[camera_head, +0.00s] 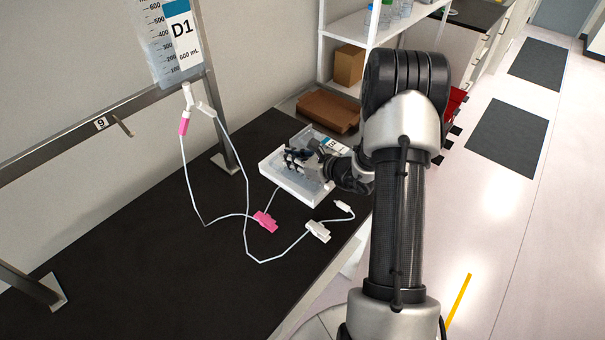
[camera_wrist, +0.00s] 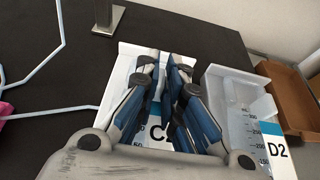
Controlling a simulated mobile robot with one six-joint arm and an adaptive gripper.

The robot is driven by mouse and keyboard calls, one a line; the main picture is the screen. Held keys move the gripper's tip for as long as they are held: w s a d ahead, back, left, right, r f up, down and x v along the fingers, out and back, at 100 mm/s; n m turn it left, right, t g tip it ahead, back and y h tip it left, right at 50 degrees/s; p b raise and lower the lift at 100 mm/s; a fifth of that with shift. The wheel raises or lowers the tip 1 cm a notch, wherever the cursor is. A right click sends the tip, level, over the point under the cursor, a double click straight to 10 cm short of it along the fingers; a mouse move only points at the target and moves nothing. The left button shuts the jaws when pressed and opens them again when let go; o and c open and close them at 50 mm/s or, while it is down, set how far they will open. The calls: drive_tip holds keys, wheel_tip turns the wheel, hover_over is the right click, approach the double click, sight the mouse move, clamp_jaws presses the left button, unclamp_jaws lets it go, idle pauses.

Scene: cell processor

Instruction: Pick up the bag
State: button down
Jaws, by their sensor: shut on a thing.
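My gripper (camera_head: 292,157) reaches over a white tray (camera_head: 268,169) on the dark bench. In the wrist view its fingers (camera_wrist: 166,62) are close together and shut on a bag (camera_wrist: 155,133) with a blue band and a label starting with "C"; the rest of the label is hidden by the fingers. The bag lies in the tray (camera_wrist: 124,62). A second bag, marked D2 (camera_wrist: 277,150), lies to the right in its own white tray (camera_wrist: 221,78). Another bag, D1 (camera_head: 181,28), hangs from a metal rack at the upper left.
Thin tubing with a pink clamp (camera_head: 265,222) and a white clamp (camera_head: 318,231) loops over the bench left and in front of the tray. A brown open box (camera_head: 328,110) stands behind. A rack post (camera_head: 222,120) rises left of the tray.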

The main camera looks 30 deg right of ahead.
drive_tip(key=shift+s+a+f, duration=0.2)
drive_tip(key=shift+s+f, duration=0.05)
drive_tip(key=shift+f, duration=0.1)
wheel_tip(320, 180, up, 20)
drive_tip(key=p, duration=0.5)
drive_tip(key=shift+w+r+p, duration=0.2)
drive_tip(key=shift+p, duration=0.1)
drive_tip(key=shift+d, duration=0.1)
drive_tip(key=c, duration=2.3)
unclamp_jaws()
clamp_jaws()
